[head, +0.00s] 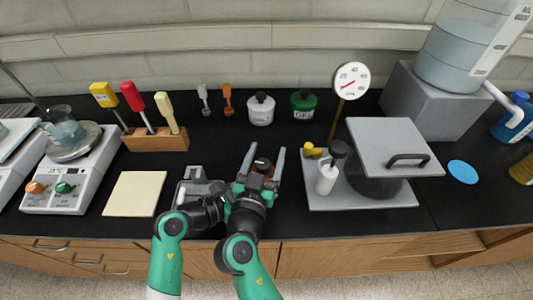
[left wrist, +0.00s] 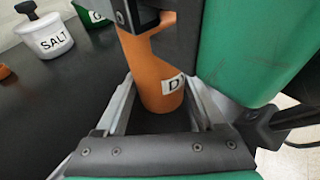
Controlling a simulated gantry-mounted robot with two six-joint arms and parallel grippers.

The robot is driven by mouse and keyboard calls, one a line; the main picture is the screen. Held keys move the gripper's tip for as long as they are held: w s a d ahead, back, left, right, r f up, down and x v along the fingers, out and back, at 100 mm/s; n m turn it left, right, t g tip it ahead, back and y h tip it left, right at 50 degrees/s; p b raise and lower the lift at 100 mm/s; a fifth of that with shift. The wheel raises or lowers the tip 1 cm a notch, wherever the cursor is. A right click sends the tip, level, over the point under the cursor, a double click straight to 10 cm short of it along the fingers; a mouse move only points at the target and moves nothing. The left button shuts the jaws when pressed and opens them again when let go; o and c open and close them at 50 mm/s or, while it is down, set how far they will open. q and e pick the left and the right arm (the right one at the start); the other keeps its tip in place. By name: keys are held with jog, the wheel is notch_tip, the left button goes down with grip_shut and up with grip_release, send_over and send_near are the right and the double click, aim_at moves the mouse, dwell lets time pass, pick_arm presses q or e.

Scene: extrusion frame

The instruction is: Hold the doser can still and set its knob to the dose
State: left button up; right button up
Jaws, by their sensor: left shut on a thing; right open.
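The doser can is an orange cylinder (left wrist: 160,75) with a white label, of which only a "D" is readable, in the left wrist view. My left gripper (left wrist: 163,102) has one finger on each side of its lower body and is shut on it. In the head view the can (head: 265,171) shows only as a bit of orange under a dark top, probably the knob (head: 262,162). My right gripper (head: 263,165) is open, its two fingers apart on either side of the can's top. Its body hides most of the can and the left fingertips. The knob's setting cannot be read.
A white salt jar (head: 261,109) and a green jar (head: 303,105) stand behind the can. A dial gauge (head: 351,80) rises at the right behind a grey tray (head: 398,202) with a press. A cream board (head: 135,194) lies left.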

dwell(0.3)
jog(key=n+y, duration=0.2)
jog(key=y, duration=0.1)
jog(key=shift+a+t+y, duration=0.2)
jog(key=shift+t+y, duration=0.1)
jog(key=n+y, duration=0.2)
jog(key=a+n+y, duration=0.1)
jog(key=y, duration=0.2)
jog(key=shift+r+n, duration=0.1)
jog(key=shift+n, duration=0.3)
jog(key=d+v, duration=0.1)
jog(key=v, duration=1.1)
jog(key=d+r+m+t+h, duration=0.1)
jog(key=d+r, duration=0.3)
jog(key=r, duration=0.4)
jog(key=w+d+r+m+t+h, duration=0.1)
jog(key=d+r+t, duration=0.2)
jog(key=r, duration=0.5)
jog(key=d+r+m+t+h, duration=0.1)
jog(key=d+r, duration=0.4)
jog(key=r, duration=0.4)
jog(key=shift+w+m+t+h, duration=0.15)
jog(key=shift+m+t+h, duration=0.15)
jog(key=shift+m+t, duration=0.1)
jog(key=shift+d+r, duration=0.1)
jog(key=shift+d, duration=0.05)
